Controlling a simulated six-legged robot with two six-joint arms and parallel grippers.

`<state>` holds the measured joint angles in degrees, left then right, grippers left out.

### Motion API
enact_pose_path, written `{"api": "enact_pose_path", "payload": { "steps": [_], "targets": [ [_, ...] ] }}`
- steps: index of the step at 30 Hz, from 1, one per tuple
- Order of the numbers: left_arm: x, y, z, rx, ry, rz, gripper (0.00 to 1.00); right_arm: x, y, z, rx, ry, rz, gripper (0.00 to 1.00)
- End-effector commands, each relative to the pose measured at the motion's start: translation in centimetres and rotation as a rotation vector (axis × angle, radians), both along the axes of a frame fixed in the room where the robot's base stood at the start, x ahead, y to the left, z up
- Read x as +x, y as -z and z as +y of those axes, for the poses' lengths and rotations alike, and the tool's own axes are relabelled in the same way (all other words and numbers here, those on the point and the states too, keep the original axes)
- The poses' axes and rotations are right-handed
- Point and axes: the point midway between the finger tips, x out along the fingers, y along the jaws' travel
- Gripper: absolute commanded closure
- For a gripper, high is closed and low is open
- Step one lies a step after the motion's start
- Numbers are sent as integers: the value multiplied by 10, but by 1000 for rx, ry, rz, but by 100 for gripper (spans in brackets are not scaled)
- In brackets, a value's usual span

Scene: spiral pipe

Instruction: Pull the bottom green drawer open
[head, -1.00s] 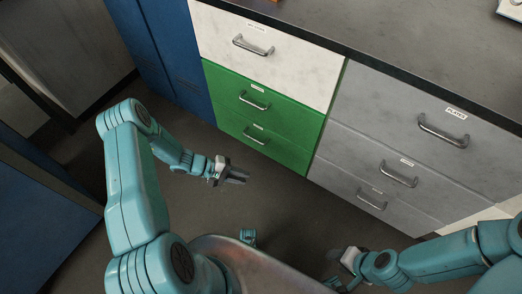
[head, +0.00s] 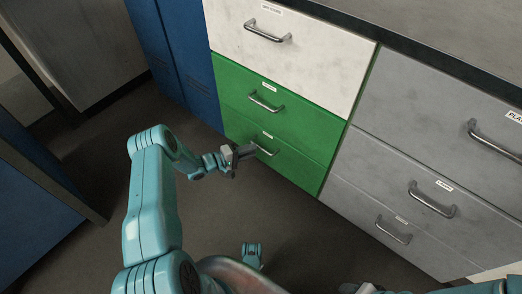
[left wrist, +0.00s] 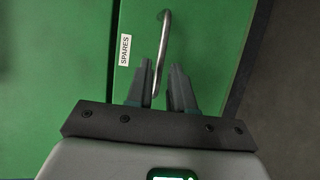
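The bottom green drawer (head: 293,167) is shut, flush below the upper green drawer (head: 295,112). Its metal bar handle (head: 266,149) shows in the head view, its left end hidden by my left gripper (head: 250,150). In the left wrist view the drawer front bears a "SPARES" label (left wrist: 124,50) beside the handle (left wrist: 164,42). There my left gripper (left wrist: 164,90) is open, one finger on each side of the handle's lower part. Whether the fingers touch the bar I cannot tell. Only a bit of my right gripper (head: 366,289) shows at the bottom edge.
A white drawer (head: 290,50) is above the green ones. Grey drawers (head: 385,185) stand to the right and a blue cabinet (head: 175,60) to the left. The floor (head: 310,235) in front of the drawers is clear.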

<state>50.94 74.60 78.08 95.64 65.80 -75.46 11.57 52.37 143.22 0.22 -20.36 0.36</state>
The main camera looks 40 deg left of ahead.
Motion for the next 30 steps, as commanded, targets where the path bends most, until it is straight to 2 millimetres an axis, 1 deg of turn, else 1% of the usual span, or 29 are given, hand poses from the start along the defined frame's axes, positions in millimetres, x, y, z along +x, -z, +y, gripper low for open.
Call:
{"api": "enact_pose_path", "payload": {
  "steps": [1,4,7,10,19,20,21,27,30],
  "targets": [
    [10,6,-6,1,3,-2,78,2,8,-1,-1,2,-6,49],
    [26,8,-14,1,3,-2,78,6,13,-2,-4,5,-18,49],
    [37,9,-19,0,2,0,78,10,17,-2,-6,6,-31,49],
    [43,10,-22,0,1,1,78,12,18,-3,-8,7,-38,49],
    [45,9,-23,0,0,1,78,12,18,-3,-7,7,-40,49],
    [45,9,-23,0,0,1,88,12,18,-3,-7,7,-40,49],
    [45,9,-23,0,0,1,100,12,18,-3,-7,7,-40,49],
    [44,8,-23,0,0,1,100,12,17,-3,-8,7,-39,49],
    [40,8,-22,-1,-1,3,100,11,14,-2,-7,5,-36,49]
  ]
}}
